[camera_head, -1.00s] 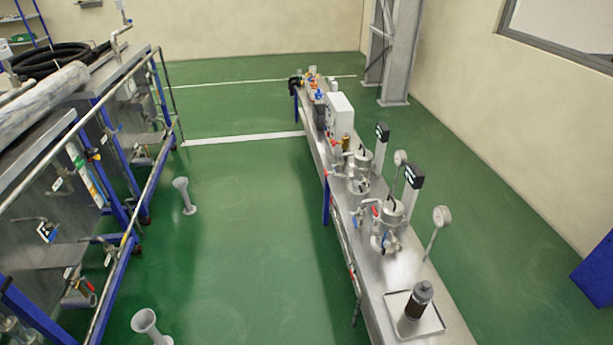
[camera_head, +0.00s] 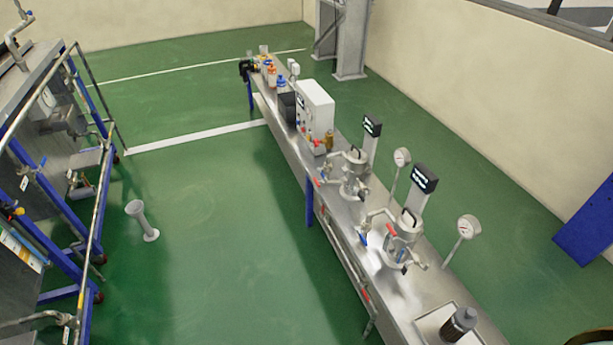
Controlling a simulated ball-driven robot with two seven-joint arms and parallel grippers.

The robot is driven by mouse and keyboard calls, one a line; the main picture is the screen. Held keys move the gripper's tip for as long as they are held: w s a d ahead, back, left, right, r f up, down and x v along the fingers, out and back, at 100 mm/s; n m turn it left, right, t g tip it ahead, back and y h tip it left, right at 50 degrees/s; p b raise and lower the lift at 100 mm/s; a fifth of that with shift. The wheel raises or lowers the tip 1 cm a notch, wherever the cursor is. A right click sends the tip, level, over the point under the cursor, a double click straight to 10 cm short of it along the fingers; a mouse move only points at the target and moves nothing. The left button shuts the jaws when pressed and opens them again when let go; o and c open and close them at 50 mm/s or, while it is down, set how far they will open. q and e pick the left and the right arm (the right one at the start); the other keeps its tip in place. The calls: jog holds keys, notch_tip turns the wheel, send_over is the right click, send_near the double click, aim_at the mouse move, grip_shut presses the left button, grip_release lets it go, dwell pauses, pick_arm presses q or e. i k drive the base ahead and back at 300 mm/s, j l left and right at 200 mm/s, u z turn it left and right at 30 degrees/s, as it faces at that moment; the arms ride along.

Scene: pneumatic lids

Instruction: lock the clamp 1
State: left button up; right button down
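Two steel vessels with lids stand on a long steel bench (camera_head: 290,160) that runs from lower right to upper middle. The nearer vessel (camera_head: 403,240) has red and blue handles and a pressure gauge (camera_head: 467,226) to its right. The farther vessel (camera_head: 354,172) has a similar gauge (camera_head: 402,156). Any clamps are too small to make out, and I cannot tell which is clamp 1. Neither of my grippers is in view.
A white control box (camera_head: 316,108) and several small bottles stand farther along the bench. A dark cylinder (camera_head: 459,323) stands in a tray at its near end. A blue-framed steel rig (camera_head: 50,160) is at left.

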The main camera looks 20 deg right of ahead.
aim_at(324, 181)
jog(key=i+l, duration=0.2)
jog(key=i, duration=0.25)
jog(key=i+l, duration=0.2)
jog(key=i, duration=0.25)
